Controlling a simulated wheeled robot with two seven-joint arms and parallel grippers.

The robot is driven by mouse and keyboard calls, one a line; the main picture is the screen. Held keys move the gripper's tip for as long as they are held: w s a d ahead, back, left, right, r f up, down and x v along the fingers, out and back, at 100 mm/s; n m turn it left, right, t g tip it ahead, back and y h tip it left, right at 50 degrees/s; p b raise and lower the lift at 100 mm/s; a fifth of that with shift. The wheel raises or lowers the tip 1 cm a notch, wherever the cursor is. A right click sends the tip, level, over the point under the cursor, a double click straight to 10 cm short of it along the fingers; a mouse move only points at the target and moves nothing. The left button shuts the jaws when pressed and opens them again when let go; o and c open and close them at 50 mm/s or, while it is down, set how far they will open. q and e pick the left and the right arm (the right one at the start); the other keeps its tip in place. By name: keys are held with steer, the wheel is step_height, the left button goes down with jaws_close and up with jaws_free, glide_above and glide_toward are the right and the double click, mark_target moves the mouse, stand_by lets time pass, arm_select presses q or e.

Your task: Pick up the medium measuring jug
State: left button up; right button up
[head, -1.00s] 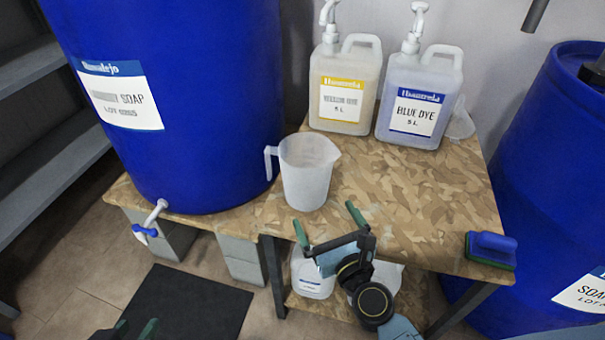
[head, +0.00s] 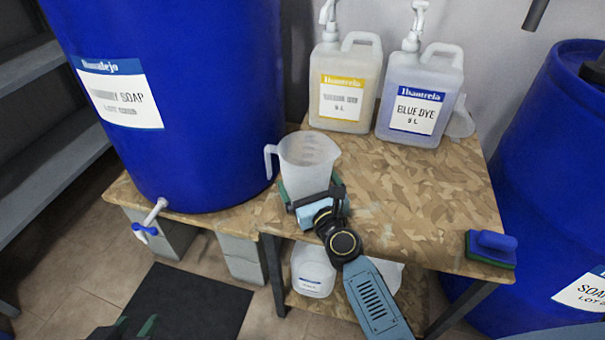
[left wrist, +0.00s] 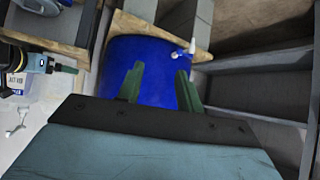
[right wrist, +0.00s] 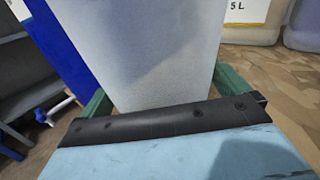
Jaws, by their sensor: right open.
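The measuring jug (head: 306,160) is translucent white and stands upright near the front edge of the wooden table (head: 420,200). Its handle points left and its spout right. My right gripper (head: 311,190) is at the jug's near side, low down, with its green fingers open on either side of the wall. In the right wrist view the jug (right wrist: 150,50) fills the space between the fingers; the fingertips are partly hidden by it. My left gripper (head: 135,327) is low at the bottom left, away from the table. In the left wrist view its fingers (left wrist: 158,82) are apart and empty.
A large blue soap drum (head: 190,110) with a tap (head: 147,232) stands left of the jug. Yellow (head: 344,85) and blue dye (head: 419,98) containers stand at the back. The table's middle right is clear.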

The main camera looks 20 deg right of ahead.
steer(key=c, duration=0.6)
steer(key=shift+c, duration=0.4)
steer(key=shift+r, duration=0.1)
